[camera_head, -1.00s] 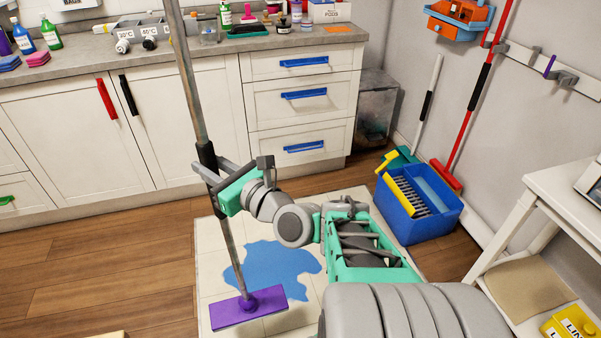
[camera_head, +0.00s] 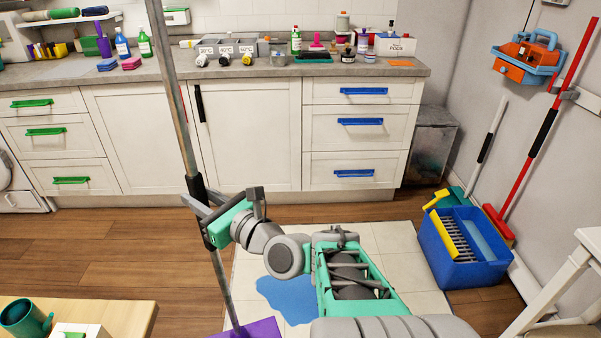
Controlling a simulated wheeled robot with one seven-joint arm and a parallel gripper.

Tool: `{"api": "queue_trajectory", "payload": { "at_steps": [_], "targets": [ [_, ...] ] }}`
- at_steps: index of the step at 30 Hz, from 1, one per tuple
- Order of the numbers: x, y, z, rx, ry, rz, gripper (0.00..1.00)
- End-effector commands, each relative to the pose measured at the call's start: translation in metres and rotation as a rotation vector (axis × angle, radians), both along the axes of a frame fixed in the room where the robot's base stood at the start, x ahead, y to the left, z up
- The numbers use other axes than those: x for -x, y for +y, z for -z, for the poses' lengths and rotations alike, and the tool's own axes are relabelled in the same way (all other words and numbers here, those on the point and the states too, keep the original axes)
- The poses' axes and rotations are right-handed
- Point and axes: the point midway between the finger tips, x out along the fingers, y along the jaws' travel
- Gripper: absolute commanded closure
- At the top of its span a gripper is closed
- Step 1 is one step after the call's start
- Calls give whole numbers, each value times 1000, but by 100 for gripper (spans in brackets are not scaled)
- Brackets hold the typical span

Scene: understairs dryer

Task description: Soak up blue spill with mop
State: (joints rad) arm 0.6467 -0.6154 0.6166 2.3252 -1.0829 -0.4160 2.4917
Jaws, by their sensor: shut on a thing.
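My gripper (camera_head: 209,221) is shut on the grey pole of the mop (camera_head: 178,110), at its black grip. The pole stands nearly upright, leaning slightly. The mop's flat purple head (camera_head: 252,329) is at the bottom edge of the view, partly cut off. The blue spill (camera_head: 288,297) lies on the pale tiled floor patch, to the right of and beyond the mop head. My arm hides its right part. The head appears beside the spill; I cannot tell whether it touches the floor.
A blue bucket (camera_head: 463,250) with a yellow wringer stands at the right. A red broom (camera_head: 547,120) leans on the wall behind it. A wooden table (camera_head: 120,314) with a teal mug is at the lower left. White cabinets (camera_head: 250,140) line the back.

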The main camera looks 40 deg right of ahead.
Motion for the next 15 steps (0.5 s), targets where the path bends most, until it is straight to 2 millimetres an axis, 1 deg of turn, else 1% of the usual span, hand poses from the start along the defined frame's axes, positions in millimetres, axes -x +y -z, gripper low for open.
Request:
{"api": "queue_trajectory", "payload": {
  "at_steps": [5, 8, 11, 14, 15],
  "targets": [
    [-9, -21, 1, 0, -2, 23, 100],
    [-17, -39, 4, 1, 0, 41, 100],
    [-25, -61, 7, 1, 1, 62, 100],
    [-33, -88, 11, -1, 0, 88, 100],
    [-36, -101, 14, -1, 1, 100, 100]
  ]
}}
